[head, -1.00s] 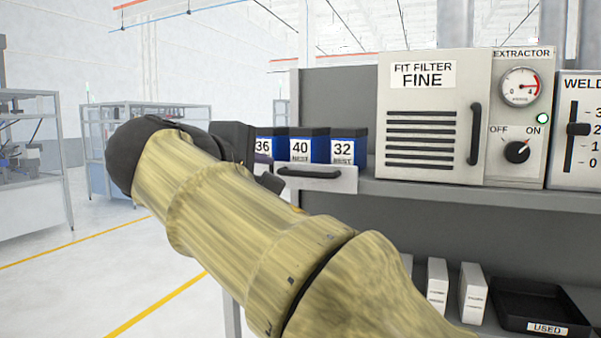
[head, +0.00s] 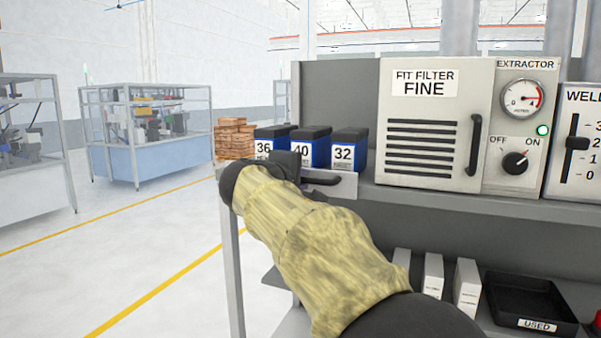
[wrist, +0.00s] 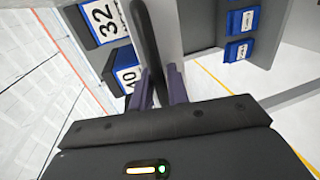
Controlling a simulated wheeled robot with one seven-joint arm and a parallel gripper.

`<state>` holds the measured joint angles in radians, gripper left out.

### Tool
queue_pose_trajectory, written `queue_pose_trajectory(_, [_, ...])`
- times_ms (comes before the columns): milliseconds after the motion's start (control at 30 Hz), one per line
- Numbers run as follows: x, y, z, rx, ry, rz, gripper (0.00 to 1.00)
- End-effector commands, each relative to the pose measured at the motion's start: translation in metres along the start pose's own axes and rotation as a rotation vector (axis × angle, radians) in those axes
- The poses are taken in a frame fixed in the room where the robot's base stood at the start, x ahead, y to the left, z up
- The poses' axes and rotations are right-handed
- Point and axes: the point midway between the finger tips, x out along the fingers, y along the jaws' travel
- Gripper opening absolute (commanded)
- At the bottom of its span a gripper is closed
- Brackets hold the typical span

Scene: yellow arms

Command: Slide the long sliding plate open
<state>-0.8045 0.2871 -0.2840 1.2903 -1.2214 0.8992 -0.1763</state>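A pale grey plate (head: 346,188) with a black bar handle (head: 322,181) fronts the shelf edge below blue boxes. My gripper (head: 291,161) is at the handle's left part in the head view, and my arm hides the plate's left end. In the wrist view, the black handle (wrist: 146,35) runs down between my two purple fingers (wrist: 161,88), with the pale plate (wrist: 168,28) beside it. The fingers stand a little apart on either side of the handle. Whether they press on it cannot be told. The plate's full length is not visible.
Blue boxes marked 36 (head: 267,148), 40 (head: 308,150) and 32 (head: 348,152) stand just behind the plate. The extractor cabinet (head: 420,150) is close on the right. A black tray (head: 530,300) and white boxes (head: 466,285) sit below. The floor at left is open.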

Motion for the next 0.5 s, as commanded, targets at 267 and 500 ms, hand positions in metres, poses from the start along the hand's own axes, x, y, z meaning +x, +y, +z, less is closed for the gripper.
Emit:
queue_pose_trajectory(267, [0.0022,-0.0004,0.0002,0.000,0.000,0.000,0.17])
queue_pose_trajectory(500, [0.0020,-0.0003,0.0002,0.000,0.000,0.000,0.00])
